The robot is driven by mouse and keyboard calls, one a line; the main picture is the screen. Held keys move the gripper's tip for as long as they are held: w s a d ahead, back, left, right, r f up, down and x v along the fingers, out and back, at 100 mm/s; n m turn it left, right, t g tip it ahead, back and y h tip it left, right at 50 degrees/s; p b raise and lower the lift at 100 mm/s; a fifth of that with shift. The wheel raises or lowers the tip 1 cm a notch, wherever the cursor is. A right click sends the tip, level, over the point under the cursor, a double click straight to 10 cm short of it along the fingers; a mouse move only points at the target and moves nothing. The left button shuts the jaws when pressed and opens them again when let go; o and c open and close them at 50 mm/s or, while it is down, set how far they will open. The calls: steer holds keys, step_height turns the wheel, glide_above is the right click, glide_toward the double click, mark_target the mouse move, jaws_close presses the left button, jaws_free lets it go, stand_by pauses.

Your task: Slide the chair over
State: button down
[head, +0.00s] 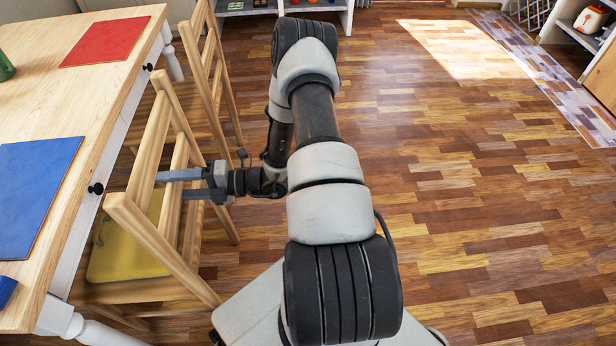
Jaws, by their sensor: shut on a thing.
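The near wooden chair (152,238) has a yellow seat and stands at the right side of the light wooden table (98,90), its front part under the tabletop edge. My gripper (172,186) reaches in from the right, fingers pointing left, and is shut on the chair's backrest. One finger shows across the backrest; part of the other is hidden by the wood. A second wooden chair (205,60) stands farther along the same table side, apart from my gripper.
Red (105,41) and blue (38,190) mats lie on the table. The wooden floor (480,240) to the right is open. A patterned rug (545,75) and a shelf (575,40) lie at the far right. A white shelf (347,18) stands at the back.

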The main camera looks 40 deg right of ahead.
steer(key=shift+a+f, duration=0.45)
steer(key=shift+f, duration=0.35)
steer(key=shift+r, duration=0.25)
steer(key=c, duration=1.2)
jaws_free()
steer(key=o, duration=0.4)
steer(key=shift+a+f, duration=0.1)
steer(key=shift+a, duration=0.05)
steer(key=shift+o, duration=0.8)
steer(key=shift+w, duration=0.1)
steer(key=shift+r+p, duration=0.2)
steer(key=shift+p, duration=0.1)
steer(key=shift+d, duration=0.2)
